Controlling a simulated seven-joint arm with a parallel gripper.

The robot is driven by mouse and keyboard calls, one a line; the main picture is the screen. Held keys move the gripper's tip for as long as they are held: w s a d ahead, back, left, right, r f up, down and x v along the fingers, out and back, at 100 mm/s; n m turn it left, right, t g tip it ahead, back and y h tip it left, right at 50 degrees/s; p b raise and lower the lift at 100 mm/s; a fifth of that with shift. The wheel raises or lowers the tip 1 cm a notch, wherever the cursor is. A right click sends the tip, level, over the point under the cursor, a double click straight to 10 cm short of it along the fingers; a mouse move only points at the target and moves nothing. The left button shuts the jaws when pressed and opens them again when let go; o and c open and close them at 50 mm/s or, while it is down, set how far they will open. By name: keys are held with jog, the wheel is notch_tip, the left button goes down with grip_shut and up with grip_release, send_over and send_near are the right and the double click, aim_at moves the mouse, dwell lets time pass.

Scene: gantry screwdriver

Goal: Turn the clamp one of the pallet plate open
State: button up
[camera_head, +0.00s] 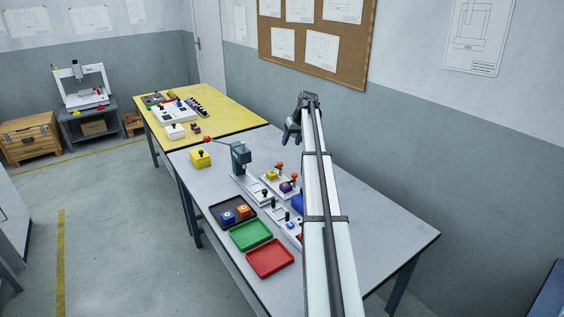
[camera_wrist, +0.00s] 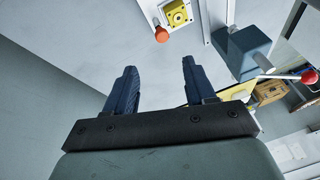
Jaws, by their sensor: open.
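The light pallet plate (camera_head: 278,184) lies on the grey table, beside the press. It carries a yellow block (camera_head: 272,175) and a purple block (camera_head: 286,187), each with an orange-knobbed clamp (camera_head: 280,165) (camera_head: 294,176) beside it. No label tells which is clamp one. In the wrist view, one orange knob (camera_wrist: 161,35) shows beside the yellow block (camera_wrist: 178,14), near the top edge. My gripper (camera_head: 291,128) is raised above the table, toward its back edge. Its two dark fingers (camera_wrist: 158,68) are apart, with nothing between them; the knob is beyond the fingertips.
A blue-grey press (camera_head: 240,155) with a red-knobbed lever (camera_head: 208,139) stands left of the plate. Black, green (camera_head: 250,235) and red (camera_head: 270,258) trays lie in front. The table's right part is clear.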

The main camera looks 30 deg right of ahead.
jog(key=n, duration=0.5)
send_near(280, 163)
jog(key=shift+n, duration=0.3)
jog(key=x, duration=0.7)
jog(key=shift+f, duration=0.45)
jog(key=shift+c, duration=0.4)
grip_shut()
jog(key=shift+a+m+h, duration=0.15)
jog(key=shift+m+h, duration=0.35)
jog(key=shift+m, duration=1)
